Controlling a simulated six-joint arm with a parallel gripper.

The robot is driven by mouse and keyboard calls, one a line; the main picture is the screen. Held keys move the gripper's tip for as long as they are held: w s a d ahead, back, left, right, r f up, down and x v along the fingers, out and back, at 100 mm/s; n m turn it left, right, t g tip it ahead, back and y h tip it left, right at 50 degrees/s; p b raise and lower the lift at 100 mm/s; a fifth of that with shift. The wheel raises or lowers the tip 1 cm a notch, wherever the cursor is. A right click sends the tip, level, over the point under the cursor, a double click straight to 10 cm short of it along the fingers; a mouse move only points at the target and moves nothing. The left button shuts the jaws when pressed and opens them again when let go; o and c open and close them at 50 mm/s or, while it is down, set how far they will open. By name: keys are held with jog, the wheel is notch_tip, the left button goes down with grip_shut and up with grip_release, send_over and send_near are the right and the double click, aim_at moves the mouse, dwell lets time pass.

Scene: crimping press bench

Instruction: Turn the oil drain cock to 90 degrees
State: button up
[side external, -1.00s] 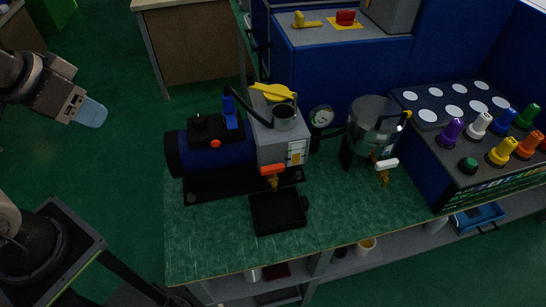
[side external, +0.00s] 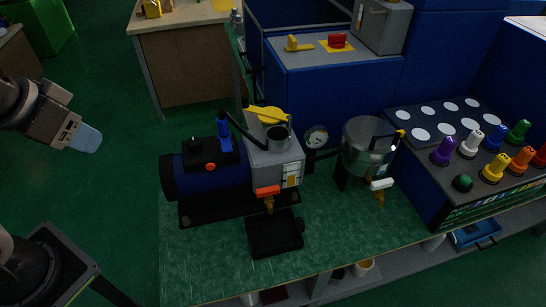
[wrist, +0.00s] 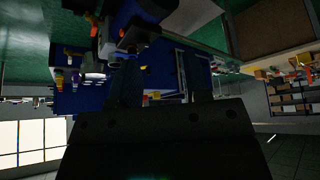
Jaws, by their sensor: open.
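A small brass cock with an orange-red handle (side external: 267,190) hangs from the front of the grey pump block (side external: 275,160), above a black square tray (side external: 274,234). I take it for the oil drain cock; its handle lies roughly crosswise to the spout. A second brass cock with a white handle (side external: 382,184) sits on the steel pot (side external: 368,145). My gripper (side external: 86,139) is at the left, off the bench and well away from both cocks. In the wrist view my gripper (wrist: 158,85) has its fingers apart with nothing between them. The wrist view is dark, and I cannot make out the cock there.
A blue motor (side external: 205,175) and a gauge (side external: 317,138) flank the pump. A yellow lever (side external: 266,115) tops it. A panel with several coloured knobs (side external: 468,145) stands at right. The green bench top (side external: 195,255) is clear at front left.

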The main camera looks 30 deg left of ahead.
jog(key=shift+r, duration=0.1)
jog(key=shift+c, duration=0.7)
jog(key=w+d+m, duration=0.1)
jog(key=w, duration=0.1)
jog(key=w+d+r+g, duration=0.1)
jog(key=w, duration=0.1)
jog(key=w+d+m, duration=0.1)
jog(key=w+d, duration=0.1)
jog(key=shift+w+r+m+g+h, duration=0.3)
jog(key=shift+w+r, duration=0.05)
jog(key=shift+r, duration=0.05)
jog(key=shift+c, duration=0.7)
jog(key=m+g, duration=0.4)
jog(key=m, duration=0.2)
send_over(264, 190)
notch_tip(264, 190, down, 10)
notch_tip(264, 190, down, 13)
jog(key=shift+f, duration=0.1)
grip_shut()
